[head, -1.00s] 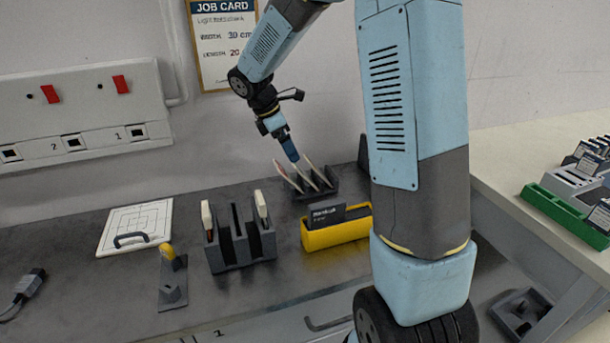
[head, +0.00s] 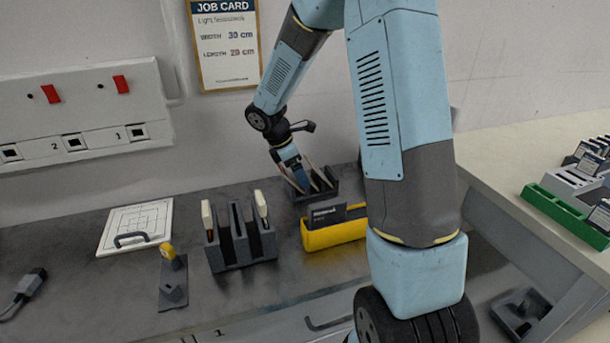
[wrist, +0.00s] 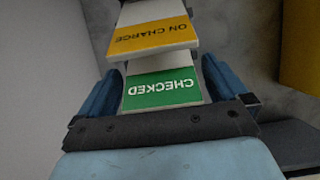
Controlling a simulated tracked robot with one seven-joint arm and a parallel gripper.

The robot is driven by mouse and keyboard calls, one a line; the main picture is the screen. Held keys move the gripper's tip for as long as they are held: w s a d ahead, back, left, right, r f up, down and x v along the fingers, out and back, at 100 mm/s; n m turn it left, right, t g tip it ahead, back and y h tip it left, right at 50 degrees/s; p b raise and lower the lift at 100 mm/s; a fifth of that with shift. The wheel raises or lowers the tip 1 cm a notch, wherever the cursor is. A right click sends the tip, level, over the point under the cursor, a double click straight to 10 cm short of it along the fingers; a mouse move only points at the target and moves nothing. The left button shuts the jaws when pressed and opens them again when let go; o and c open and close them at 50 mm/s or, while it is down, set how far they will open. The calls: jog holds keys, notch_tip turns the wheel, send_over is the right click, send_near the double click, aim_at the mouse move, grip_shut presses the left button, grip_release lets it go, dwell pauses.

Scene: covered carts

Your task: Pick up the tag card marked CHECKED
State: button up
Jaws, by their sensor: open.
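The tag card marked CHECKED (wrist: 163,88) has a green band with white lettering, upside down in the wrist view. It stands between the two blue fingers of my gripper (wrist: 160,92), which are open on either side of it. Just beyond it is a card with an orange band marked ON CHARGE (wrist: 152,36). In the head view my gripper (head: 298,178) is down at the dark slotted rack (head: 328,190) at the back of the bench, and hides part of the cards there.
A yellow holder (head: 334,233) with a dark card stands in front of the rack. A dark grey slotted stand (head: 240,250) with handled pieces is to its left. A white board with a handle (head: 136,226) lies farther left.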

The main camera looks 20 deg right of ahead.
jog(key=shift+c, duration=0.4)
jog(key=c, duration=1)
jog(key=shift+o, duration=0.2)
jog(key=shift+r, duration=0.15)
